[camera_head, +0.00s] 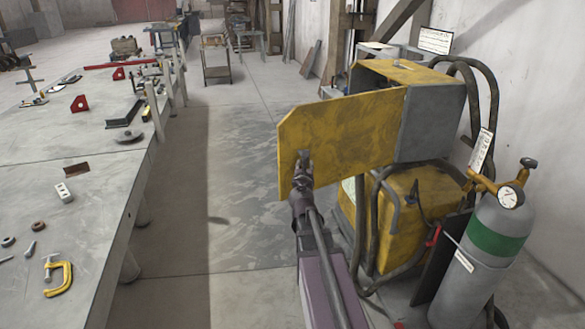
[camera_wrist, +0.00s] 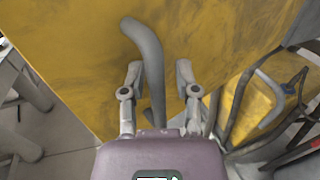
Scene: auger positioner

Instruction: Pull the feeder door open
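The feeder door (camera_head: 335,135) is a flat yellow panel with scuffed paint. Its right edge meets the grey feeder box (camera_head: 432,120), and it reaches out to the left of the box. A grey curved bar handle (camera_wrist: 150,65) is on the door face in the wrist view; its small tip (camera_head: 304,156) shows near the door's left edge in the head view. My gripper (camera_wrist: 158,75) is at the handle, with its two fingers apart on either side of the bar. A gap shows at the right finger; contact at the left is unclear. The head view hides most of the fingers.
A yellow welder unit (camera_head: 410,215) with hoses stands below the box. A gas cylinder (camera_head: 490,255) with a gauge is at the right. A long grey workbench (camera_head: 95,215) with tools runs along the left. Clear floor (camera_head: 230,200) lies between bench and door.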

